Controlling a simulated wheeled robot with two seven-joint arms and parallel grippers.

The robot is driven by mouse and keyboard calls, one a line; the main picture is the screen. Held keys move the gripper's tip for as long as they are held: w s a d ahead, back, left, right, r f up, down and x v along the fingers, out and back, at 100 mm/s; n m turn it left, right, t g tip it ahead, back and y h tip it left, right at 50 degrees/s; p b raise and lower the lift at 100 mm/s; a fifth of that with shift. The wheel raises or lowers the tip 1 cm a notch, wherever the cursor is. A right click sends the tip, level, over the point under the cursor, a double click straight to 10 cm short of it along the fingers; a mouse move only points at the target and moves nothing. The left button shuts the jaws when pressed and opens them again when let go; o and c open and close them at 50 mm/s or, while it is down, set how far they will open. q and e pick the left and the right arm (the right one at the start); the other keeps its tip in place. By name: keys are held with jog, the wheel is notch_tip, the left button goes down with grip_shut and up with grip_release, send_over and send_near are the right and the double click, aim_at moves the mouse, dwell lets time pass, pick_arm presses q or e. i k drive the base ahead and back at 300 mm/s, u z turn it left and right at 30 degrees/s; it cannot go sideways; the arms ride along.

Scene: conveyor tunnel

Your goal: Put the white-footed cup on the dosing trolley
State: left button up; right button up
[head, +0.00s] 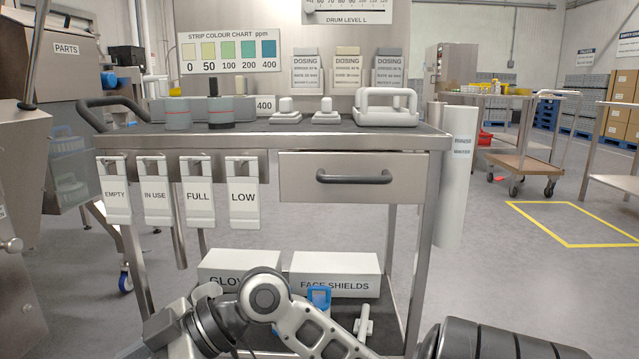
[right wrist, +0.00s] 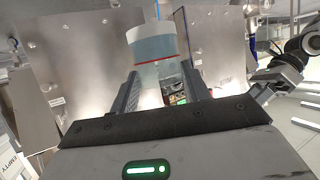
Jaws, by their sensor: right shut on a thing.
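The steel dosing trolley (head: 270,142) stands straight ahead in the head view, with a dark top, a drawer and a lower shelf. A pale blue-grey cup (right wrist: 152,48) with a thin red line and a white band at its upper end in the picture sits between the fingers of my right gripper (right wrist: 158,88), which is shut on it. The fingers hide part of the cup. My right gripper and this cup do not show clearly in the head view. My left gripper (right wrist: 272,84) seems to show at the right of the right wrist view; its fingers are unclear.
White weights (head: 286,112) and a white handled block (head: 386,108) stand farther right. The top's front strip is clear.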

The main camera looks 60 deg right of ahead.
aim_at(274, 128)
jog(key=z, duration=0.05)
jog(key=i, duration=0.3)
jog(key=z, duration=0.85)
